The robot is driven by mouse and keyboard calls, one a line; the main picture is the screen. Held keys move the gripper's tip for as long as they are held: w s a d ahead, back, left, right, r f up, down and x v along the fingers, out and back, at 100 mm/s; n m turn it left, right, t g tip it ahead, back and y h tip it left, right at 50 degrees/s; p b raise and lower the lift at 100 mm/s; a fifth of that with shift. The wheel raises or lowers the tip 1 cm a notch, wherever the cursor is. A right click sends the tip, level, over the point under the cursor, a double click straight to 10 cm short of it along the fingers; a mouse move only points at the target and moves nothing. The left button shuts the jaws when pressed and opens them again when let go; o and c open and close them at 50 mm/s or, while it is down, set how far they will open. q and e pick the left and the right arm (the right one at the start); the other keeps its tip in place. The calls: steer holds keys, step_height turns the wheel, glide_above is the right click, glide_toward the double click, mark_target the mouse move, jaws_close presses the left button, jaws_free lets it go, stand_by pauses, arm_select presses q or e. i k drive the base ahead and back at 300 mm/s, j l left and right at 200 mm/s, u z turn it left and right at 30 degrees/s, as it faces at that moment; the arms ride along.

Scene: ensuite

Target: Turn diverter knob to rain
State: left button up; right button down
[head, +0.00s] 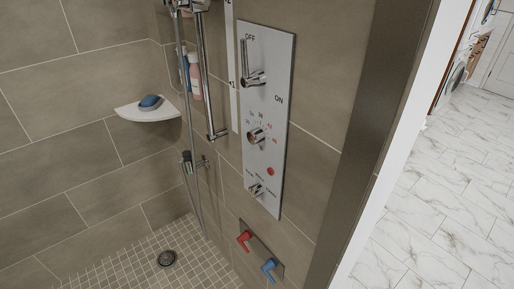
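A grey shower control panel (267,118) is mounted on the tiled wall. Its lowest control is a small chrome knob (256,190) with several small labels around it, which I take for the diverter knob. The labels are too small to read, so I cannot tell its setting. Above it is a temperature knob (257,135) with a ring of numbers and a red dot to its lower right. At the top is a lever handle (254,78) between the words OFF and ON, pointing up near OFF. Neither of my grippers shows in the head view.
A chrome rail (206,75) with a hose stands left of the panel. Below are a red lever (244,238) and a blue lever (269,267). A corner shelf (148,112) holds a blue item. A wall edge (385,120) bounds the right; marble floor lies beyond.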

mark_target(255, 191)
steer(key=i+j+z, duration=0.25)
steer(key=i+j, duration=0.15)
steer(key=j, duration=0.25)
steer(key=i+j+z, duration=0.15)
steer(key=j, duration=0.2)
steer(key=i+j+z, duration=0.15)
steer(key=j, duration=0.25)
steer(key=i, duration=0.1)
